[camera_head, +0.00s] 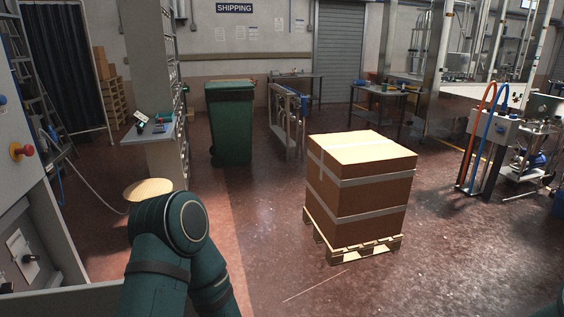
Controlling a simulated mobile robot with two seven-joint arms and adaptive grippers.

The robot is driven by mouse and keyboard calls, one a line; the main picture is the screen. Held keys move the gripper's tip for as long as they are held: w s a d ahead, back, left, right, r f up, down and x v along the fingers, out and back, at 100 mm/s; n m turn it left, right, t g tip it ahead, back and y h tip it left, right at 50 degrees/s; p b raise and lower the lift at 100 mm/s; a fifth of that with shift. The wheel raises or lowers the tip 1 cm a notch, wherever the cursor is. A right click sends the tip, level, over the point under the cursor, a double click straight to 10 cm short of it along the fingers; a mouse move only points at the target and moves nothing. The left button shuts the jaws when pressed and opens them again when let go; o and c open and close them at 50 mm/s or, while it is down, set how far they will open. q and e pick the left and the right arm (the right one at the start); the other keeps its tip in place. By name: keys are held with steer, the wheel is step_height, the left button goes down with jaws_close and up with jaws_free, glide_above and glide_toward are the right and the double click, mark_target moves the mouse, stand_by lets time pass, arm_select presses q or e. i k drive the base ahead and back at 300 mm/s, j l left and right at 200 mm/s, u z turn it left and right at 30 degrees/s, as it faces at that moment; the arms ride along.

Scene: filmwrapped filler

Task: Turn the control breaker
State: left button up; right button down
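A grey control cabinet stands at the left edge of the head view. Low on it is a light plate with a dark knob or switch (29,258), which looks like the control breaker; its exact setting is too small to tell. Higher up is a red push button (22,151) on a yellow base. A dark green link of my own arm rises from the bottom, right of the cabinet and apart from the switch in the picture. Neither of my grippers is in view.
A large taped carton (361,190) stands on a wooden pallet (352,246) on the right. A green bin (231,125) and a round wooden stool top (149,189) stand further back. The reddish floor between the arm and the pallet is clear.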

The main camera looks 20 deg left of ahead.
mark_target(27, 258)
steer(key=i+l+z, duration=0.2)
steer(key=l, duration=0.25)
steer(key=i+l+z, duration=0.15)
steer(key=i+l, duration=0.25)
steer(key=i+l+u, duration=0.1)
steer(key=i+u, duration=0.15)
steer(key=i+l+u, duration=0.25)
steer(key=i, duration=0.25)
steer(key=i+l+u, duration=0.1)
steer(key=i+u, duration=0.15)
steer(key=i+j+u, duration=0.1)
steer(key=i+u, duration=0.6)
steer(key=i+l+u, duration=0.15)
steer(key=i+u, duration=0.65)
steer(key=i, duration=0.25)
steer(key=i+u, duration=0.45)
steer(key=i, duration=0.2)
steer(key=i+l+u, duration=0.1)
steer(key=i+u, duration=0.4)
steer(key=i+l+u, duration=0.3)
steer(key=i+u, duration=0.2)
steer(key=i+l+u, duration=0.85)
steer(key=i, duration=0.25)
steer(key=i+l, duration=0.3)
steer(key=u, duration=0.05)
